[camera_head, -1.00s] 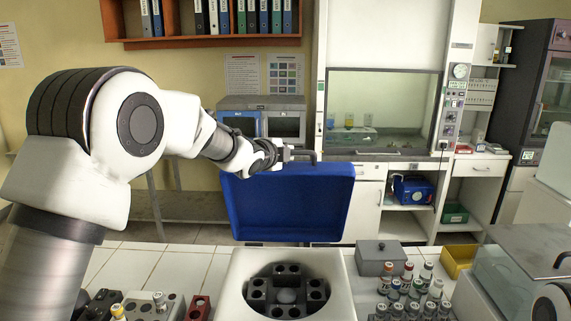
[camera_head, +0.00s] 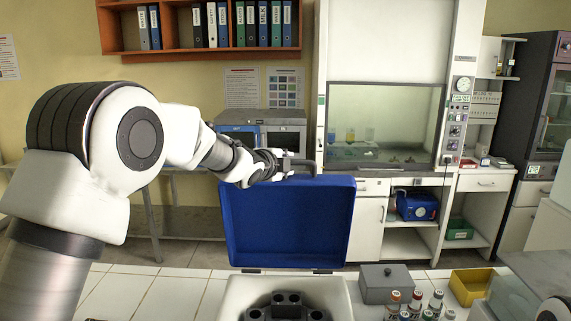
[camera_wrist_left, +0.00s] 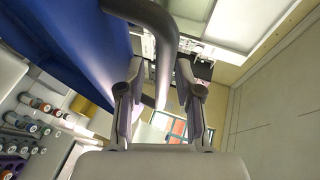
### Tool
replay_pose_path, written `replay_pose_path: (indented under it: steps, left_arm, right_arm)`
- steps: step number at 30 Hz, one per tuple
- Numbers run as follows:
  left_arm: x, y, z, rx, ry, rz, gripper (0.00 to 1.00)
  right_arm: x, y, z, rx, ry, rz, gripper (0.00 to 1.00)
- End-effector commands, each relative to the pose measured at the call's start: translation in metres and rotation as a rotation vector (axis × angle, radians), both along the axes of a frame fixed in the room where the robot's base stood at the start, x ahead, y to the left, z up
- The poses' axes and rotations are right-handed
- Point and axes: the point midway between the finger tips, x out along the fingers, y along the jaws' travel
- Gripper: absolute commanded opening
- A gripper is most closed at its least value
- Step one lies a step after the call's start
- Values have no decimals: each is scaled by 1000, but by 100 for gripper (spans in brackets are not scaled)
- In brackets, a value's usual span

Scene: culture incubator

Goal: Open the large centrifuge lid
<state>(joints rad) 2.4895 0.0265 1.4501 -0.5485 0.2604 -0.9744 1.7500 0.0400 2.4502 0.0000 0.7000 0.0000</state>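The large centrifuge (camera_head: 235,300) is a white housing at the bottom middle of the head view, cut off by the lower edge. Its blue lid (camera_head: 290,226) stands raised, roughly upright, at the back of the housing. A dark grey handle (camera_head: 300,163) is at the lid's upper edge. My left gripper (camera_head: 285,165) is at this handle. In the left wrist view, the fingers of my left gripper (camera_wrist_left: 160,95) are spread, with the curved handle (camera_wrist_left: 165,45) passing between them and a visible gap beside it. My right gripper is not in view.
A grey lidded box (camera_head: 385,284), capped bottles (camera_head: 415,305) and a yellow bin (camera_head: 472,285) stand right of the centrifuge. A fume hood (camera_head: 385,125) and a shelf of binders (camera_head: 200,54) are behind. The white tiled bench (camera_head: 125,292) left of the centrifuge is largely clear.

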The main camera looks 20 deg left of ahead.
Motion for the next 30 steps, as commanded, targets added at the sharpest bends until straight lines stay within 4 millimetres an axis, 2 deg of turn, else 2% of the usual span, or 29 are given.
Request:
replay_pose_path:
  steps: [8, 11, 14, 21, 24, 30]
  left_arm:
    - [-1, 0, 1, 0, -2, -1, 39]
    - [-7, 1, 3, 0, -1, -1, 39]
    - [-24, 3, 9, -1, -1, 0, 39]
    - [-83, 11, 28, -2, -3, 0, 39]
    - [-101, 13, 33, 0, -2, -1, 39]
    - [-114, 15, 36, 1, -2, 0, 39]
  right_arm:
    - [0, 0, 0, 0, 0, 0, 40]
    - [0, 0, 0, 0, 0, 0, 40]
    - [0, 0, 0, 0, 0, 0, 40]
    - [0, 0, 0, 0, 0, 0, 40]
    - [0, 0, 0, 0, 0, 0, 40]
    - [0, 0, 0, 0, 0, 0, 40]
